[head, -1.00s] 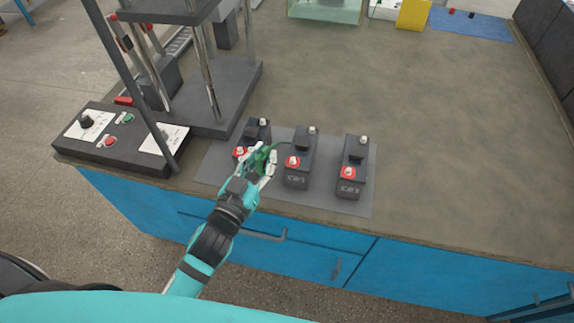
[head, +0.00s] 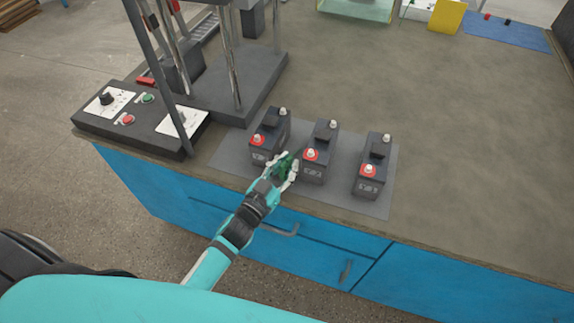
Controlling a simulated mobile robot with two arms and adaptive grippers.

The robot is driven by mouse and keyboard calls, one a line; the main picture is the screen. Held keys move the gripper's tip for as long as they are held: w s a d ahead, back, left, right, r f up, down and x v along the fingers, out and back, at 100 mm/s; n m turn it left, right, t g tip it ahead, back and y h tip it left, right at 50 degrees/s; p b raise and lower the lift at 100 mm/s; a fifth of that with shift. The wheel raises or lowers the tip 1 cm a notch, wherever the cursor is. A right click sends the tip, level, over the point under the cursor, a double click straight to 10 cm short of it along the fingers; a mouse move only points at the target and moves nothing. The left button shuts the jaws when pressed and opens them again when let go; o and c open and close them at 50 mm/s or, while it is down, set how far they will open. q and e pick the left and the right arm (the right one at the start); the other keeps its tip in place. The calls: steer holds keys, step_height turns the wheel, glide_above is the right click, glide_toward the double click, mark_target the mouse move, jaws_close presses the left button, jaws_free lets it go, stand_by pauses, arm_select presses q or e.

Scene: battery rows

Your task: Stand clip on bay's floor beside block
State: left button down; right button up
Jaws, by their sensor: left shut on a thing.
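My left gripper (head: 284,171) is shut on a small green clip (head: 282,163). It holds the clip at the front of the gap between the left battery block (head: 262,150) and the middle battery block (head: 315,165). Both blocks are dark, with a red-ringed terminal at the front and a silver one at the back. The fingers hide part of the clip. I cannot tell whether the clip touches the grey mat (head: 235,152) under the blocks. My right gripper is not in view.
A third battery block (head: 369,180) stands to the right on the mat. A control box (head: 130,120) and a press-like stand with metal posts (head: 232,110) are at the left. The bench's front edge is close. The bench top (head: 460,150) at right is clear.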

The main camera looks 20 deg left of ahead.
arm_select(q)
steer(key=c, duration=1.7)
jaws_free()
steer(key=shift+o, duration=0.7)
